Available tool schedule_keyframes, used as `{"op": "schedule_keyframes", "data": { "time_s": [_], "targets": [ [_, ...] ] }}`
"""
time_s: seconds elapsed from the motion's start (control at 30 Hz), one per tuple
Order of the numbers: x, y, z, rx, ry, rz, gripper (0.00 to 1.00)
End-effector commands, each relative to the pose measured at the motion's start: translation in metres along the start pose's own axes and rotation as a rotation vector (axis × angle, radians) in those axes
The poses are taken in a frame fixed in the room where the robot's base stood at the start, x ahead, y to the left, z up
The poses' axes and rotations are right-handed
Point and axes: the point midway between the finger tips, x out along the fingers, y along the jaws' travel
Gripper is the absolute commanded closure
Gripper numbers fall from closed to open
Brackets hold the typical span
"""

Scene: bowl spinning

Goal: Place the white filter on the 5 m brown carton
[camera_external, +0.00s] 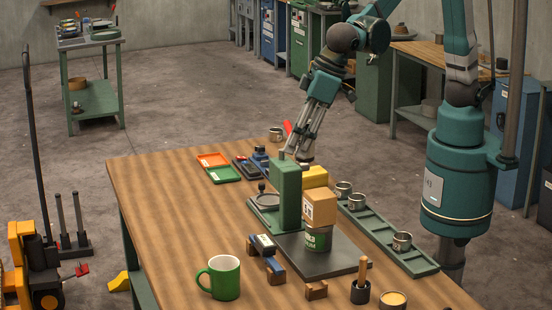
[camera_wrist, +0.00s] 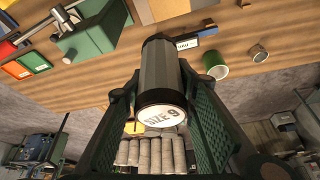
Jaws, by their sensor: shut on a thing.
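My gripper (camera_wrist: 155,85) is shut on a grey cylinder (camera_wrist: 160,72) with dark ends and a pale end face marked "SIZE 9". This held cylinder looks grey rather than white, so I cannot be sure it is the white filter. In the external view my gripper (camera_external: 304,158) is low over the table, behind a green block (camera_external: 288,190); what it holds is hard to make out. A brown carton (camera_external: 321,206) with a white label stands on a green can (camera_external: 318,238), apart from my gripper. Its label is too small to read.
A yellow box (camera_external: 315,177) stands near my gripper. A long green tray (camera_external: 372,226) with metal cups lies to the right. A green mug (camera_external: 225,278) and small blocks are at the front. Orange and green trays (camera_external: 222,174) lie at the back left. The table's left side is clear.

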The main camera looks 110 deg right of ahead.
Motion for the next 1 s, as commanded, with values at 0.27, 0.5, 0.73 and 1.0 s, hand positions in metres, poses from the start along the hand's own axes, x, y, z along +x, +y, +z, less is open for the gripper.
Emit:
{"op": "schedule_keyframes", "data": {
  "time_s": [0.27,0.5,0.73,1.0],
  "targets": [
    [-0.025,-0.015,0.031,-0.036,-0.001,-0.017,0.85],
    [-0.027,-0.016,0.034,-0.039,-0.001,-0.019,0.85],
    [-0.026,-0.016,0.034,-0.039,-0.001,-0.019,0.85],
    [-0.005,-0.015,0.043,-0.039,-0.001,-0.019,0.85]
  ]
}}
